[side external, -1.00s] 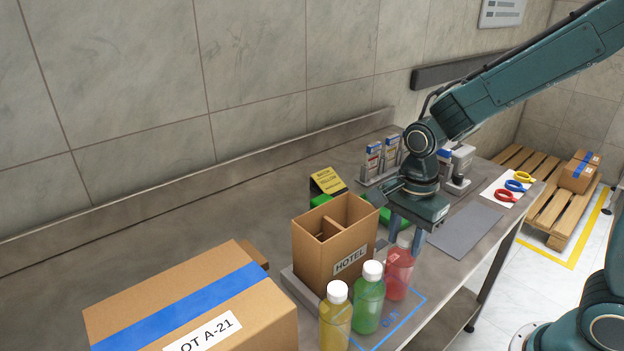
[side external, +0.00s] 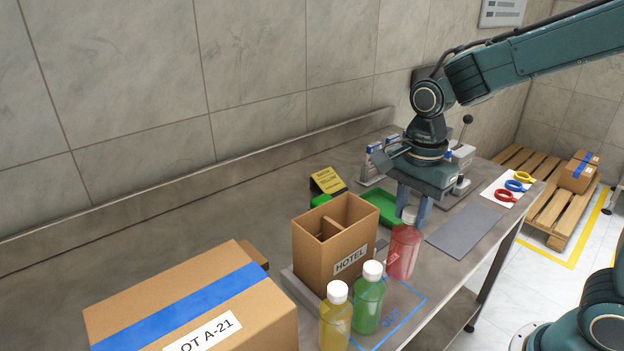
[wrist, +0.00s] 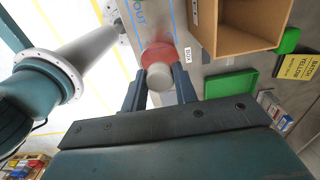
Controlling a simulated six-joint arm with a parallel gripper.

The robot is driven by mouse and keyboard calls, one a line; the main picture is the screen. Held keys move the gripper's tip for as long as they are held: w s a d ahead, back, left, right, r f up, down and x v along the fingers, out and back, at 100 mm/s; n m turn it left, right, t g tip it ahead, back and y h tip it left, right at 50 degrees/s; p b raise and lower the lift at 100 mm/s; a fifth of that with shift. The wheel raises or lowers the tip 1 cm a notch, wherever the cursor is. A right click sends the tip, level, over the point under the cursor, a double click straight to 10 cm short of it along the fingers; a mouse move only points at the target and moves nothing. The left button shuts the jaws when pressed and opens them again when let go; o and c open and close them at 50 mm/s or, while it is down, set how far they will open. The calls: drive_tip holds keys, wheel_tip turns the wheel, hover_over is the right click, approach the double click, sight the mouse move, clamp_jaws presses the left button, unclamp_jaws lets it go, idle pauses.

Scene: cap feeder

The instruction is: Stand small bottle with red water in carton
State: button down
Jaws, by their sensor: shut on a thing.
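The small bottle with red water (side external: 403,250) has a white cap and stands upright in my gripper (side external: 411,212), beside the carton on its right. In the wrist view, my gripper (wrist: 160,88) is shut on the bottle (wrist: 159,57), with one finger on each side; it looks lifted a little off the table. The carton (side external: 328,258) is an open brown box marked HOTEL with inner dividers; the visible part of its inside looks empty. Its open top also shows in the wrist view (wrist: 222,38).
Green (side external: 368,302) and yellow (side external: 336,318) bottles stand in front of the carton near the blue OUT marking. A large taped box (side external: 190,305) is at front left. A green tray (side external: 382,205) and a yellow sign (side external: 328,181) lie behind the carton. A grey mat (side external: 464,232) lies to the right.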

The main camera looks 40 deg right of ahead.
drive_tip(key=shift+r, duration=0.2)
wheel_tip(320, 180, up, 22)
drive_tip(key=w+a, duration=1.1)
drive_tip(key=w, duration=0.1)
drive_tip(key=shift+s+f, duration=0.2)
drive_tip(key=shift+f, duration=2.55)
drive_tip(key=shift+f, duration=4.2)
